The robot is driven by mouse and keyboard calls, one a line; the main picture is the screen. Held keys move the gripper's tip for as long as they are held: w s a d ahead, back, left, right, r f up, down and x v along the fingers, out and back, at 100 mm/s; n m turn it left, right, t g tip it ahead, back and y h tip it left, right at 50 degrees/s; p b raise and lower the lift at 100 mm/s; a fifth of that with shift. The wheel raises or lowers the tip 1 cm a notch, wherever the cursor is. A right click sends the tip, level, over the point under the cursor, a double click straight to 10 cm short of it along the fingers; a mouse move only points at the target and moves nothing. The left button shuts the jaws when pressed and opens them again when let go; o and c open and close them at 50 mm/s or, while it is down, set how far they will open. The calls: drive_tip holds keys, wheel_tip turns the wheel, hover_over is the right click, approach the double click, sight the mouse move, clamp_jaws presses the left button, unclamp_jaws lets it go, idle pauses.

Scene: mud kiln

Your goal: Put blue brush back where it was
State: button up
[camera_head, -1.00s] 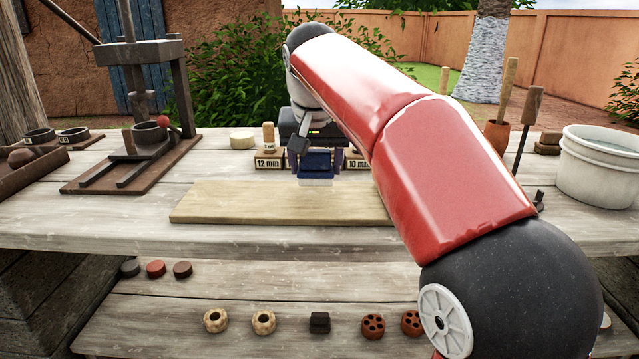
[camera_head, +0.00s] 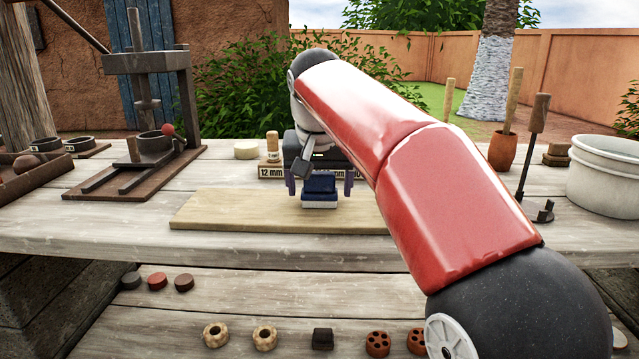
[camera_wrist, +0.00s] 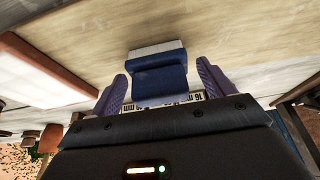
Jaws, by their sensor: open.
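The blue brush (camera_head: 320,188) has a dark blue body over a pale bristle strip. It stands bristles down at the back part of the pale wooden board (camera_head: 240,212) and looks to rest on it. My gripper (camera_head: 320,183) is open around the brush, with one purple finger on each side. In the wrist view the brush (camera_wrist: 158,80) sits between my fingers (camera_wrist: 163,88), with gaps on both sides. My gripper and arm hide part of the labelled wooden blocks (camera_head: 272,172) behind.
A press (camera_head: 150,110) stands at the left. A white tub (camera_head: 610,172), a clay pot (camera_head: 502,150) and an upright wooden-handled tool (camera_head: 534,145) are at the right. The front of the board is clear. Several small pieces lie on the lower shelf (camera_head: 180,320).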

drive_tip(key=shift+s+r, duration=0.15)
drive_tip(key=shift+r, duration=0.4)
drive_tip(key=p+v, duration=0.3)
drive_tip(key=v, duration=0.8)
drive_tip(key=shift+r, duration=0.1)
drive_tip(key=s+d+f, duration=0.9)
drive_tip(key=s+d, duration=0.1)
drive_tip(key=d, duration=0.1)
drive_tip(key=s+d+f, duration=0.2)
drive_tip(key=s+f, duration=0.4)
drive_tip(key=f, duration=0.2)
drive_tip(key=s+d+f+t, duration=0.1)
drive_tip(key=s+d+f, duration=0.1)
drive_tip(key=s+f, duration=0.4)
wheel_tip(320, 180, down, 3)
drive_tip(key=shift+s+d+f, duration=0.2)
drive_tip(key=shift+s+d, duration=0.05)
drive_tip(key=shift+d, duration=0.15)
